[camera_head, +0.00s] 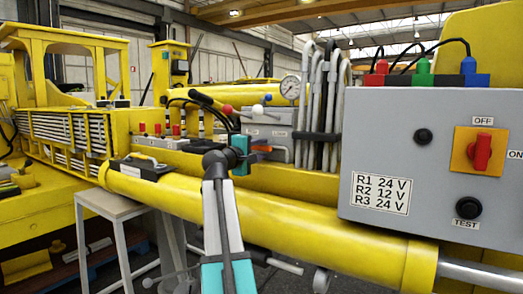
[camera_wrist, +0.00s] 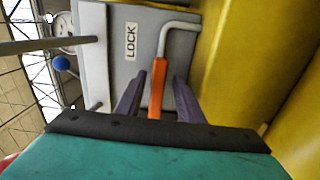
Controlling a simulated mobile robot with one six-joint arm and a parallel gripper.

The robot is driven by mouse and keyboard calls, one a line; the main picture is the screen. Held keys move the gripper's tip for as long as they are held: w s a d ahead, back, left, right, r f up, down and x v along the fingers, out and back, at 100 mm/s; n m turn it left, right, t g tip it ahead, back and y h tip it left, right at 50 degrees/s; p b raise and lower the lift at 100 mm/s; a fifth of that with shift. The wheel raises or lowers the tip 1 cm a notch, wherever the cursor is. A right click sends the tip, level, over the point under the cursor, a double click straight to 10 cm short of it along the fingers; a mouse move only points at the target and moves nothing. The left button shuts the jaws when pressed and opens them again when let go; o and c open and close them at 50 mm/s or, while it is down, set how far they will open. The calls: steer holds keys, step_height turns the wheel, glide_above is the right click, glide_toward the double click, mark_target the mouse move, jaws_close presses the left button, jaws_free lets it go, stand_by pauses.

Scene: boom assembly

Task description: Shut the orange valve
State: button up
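The orange valve handle (camera_wrist: 158,88) shows in the wrist view, pointing down toward the gripper from a bent grey pipe (camera_wrist: 178,30) beside a LOCK label (camera_wrist: 131,42). My gripper (camera_wrist: 157,92) is open, with one dark finger on each side of the handle and a visible gap on both sides. In the head view my gripper (camera_head: 243,149) is at the middle, in front of the grey valve block (camera_head: 266,134). A small orange bit (camera_head: 262,149) shows just right of it; most of the handle is hidden there.
A grey control box (camera_head: 430,150) with a red switch (camera_head: 481,152) stands on the right. A pressure gauge (camera_head: 291,87) and grey hoses (camera_head: 318,110) are behind my gripper. A blue-knobbed lever (camera_wrist: 61,63) is beside the valve. A yellow boom cylinder (camera_head: 300,228) runs below.

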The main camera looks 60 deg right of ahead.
steer(key=shift+a+r, duration=0.1)
steer(key=a+b, duration=0.1)
steer(key=a, duration=1.2)
steer(key=shift+a, duration=0.25)
steer(key=shift+r, duration=0.1)
stand_by(0.3)
